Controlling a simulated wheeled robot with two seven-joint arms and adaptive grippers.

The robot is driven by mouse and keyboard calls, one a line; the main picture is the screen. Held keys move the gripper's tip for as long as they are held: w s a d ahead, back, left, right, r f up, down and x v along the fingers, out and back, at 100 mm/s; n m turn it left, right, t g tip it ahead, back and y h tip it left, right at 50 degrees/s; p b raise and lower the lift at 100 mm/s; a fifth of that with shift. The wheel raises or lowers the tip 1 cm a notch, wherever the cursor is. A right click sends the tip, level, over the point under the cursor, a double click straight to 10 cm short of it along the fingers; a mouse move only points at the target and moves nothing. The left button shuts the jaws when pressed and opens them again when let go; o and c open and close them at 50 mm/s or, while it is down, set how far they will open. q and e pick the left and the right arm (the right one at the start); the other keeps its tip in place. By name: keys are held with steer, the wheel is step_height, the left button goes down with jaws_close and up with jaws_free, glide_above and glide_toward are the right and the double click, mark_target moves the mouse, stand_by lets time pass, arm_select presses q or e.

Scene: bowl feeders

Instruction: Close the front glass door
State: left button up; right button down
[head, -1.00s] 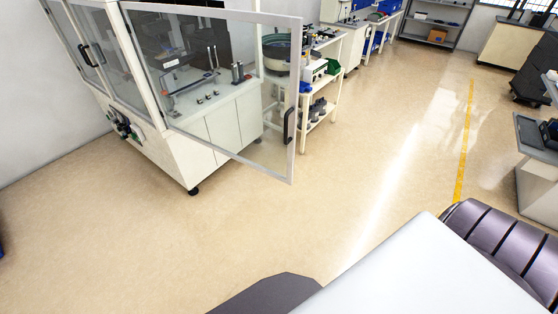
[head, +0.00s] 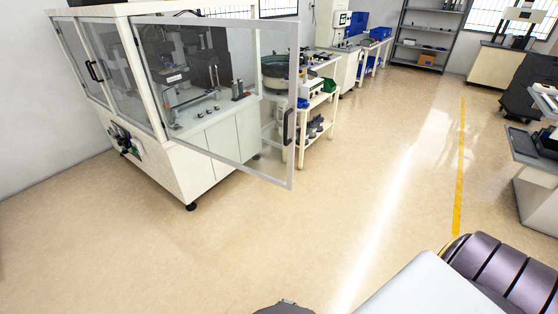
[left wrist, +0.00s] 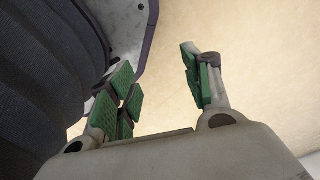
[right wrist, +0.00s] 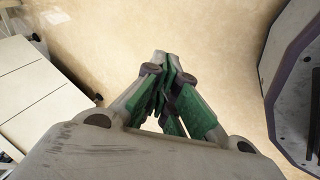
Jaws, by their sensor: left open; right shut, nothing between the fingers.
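The front glass door (head: 225,92) of the white machine cabinet (head: 195,165) stands wide open in the head view. It has a pale frame and swings out to the right from its left-hand hinge side. A dark handle (head: 288,127) is on its free edge. My left gripper (left wrist: 160,85) is open and empty in the left wrist view, above bare floor beside my own body. My right gripper (right wrist: 170,75) is shut and empty in the right wrist view, above the floor. Neither gripper shows in the head view, and both are away from the door.
A cart (head: 318,125) with a bowl feeder (head: 279,75) stands behind the open door. Grey shelves (head: 428,32) are at the back, and a workbench (head: 535,150) is at the right. The floor (head: 250,240) in front of the cabinet is clear. A yellow line (head: 460,165) runs along it.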

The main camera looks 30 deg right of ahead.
arm_select(q)
steer(key=w+d+r+b, duration=0.3)
steer(key=w+r+b, duration=0.2)
steer(key=w+b, duration=0.55)
arm_select(e)
steer(key=w+d+r+n+t+h, duration=0.2)
steer(key=w+r+n+t+h, duration=0.4)
steer(key=w+r, duration=1.75)
arm_select(q)
step_height(320, 180, up, 10)
steer(key=d+t+h+b, duration=0.1)
steer(key=d+b, duration=0.1)
steer(key=b, duration=0.9)
steer(key=shift+w, duration=0.25)
arm_select(e)
steer(key=s+d+r+m+t+h, duration=0.1)
steer(key=r+h, duration=0.4)
steer(key=r, duration=0.9)
steer(key=s+d+r+m+t+h, duration=0.1)
steer(key=r+m+h, duration=0.4)
steer(key=r, duration=0.9)
steer(key=shift+s+d+r+m+t, duration=0.25)
steer(key=shift+d+t, duration=0.55)
steer(key=shift+d, duration=0.4)
steer(key=shift+w+d+r, duration=0.1)
steer(key=shift+w, duration=0.05)
steer(key=x, duration=1.3)
steer(key=shift+w+d, duration=0.2)
steer(key=shift+d, duration=0.1)
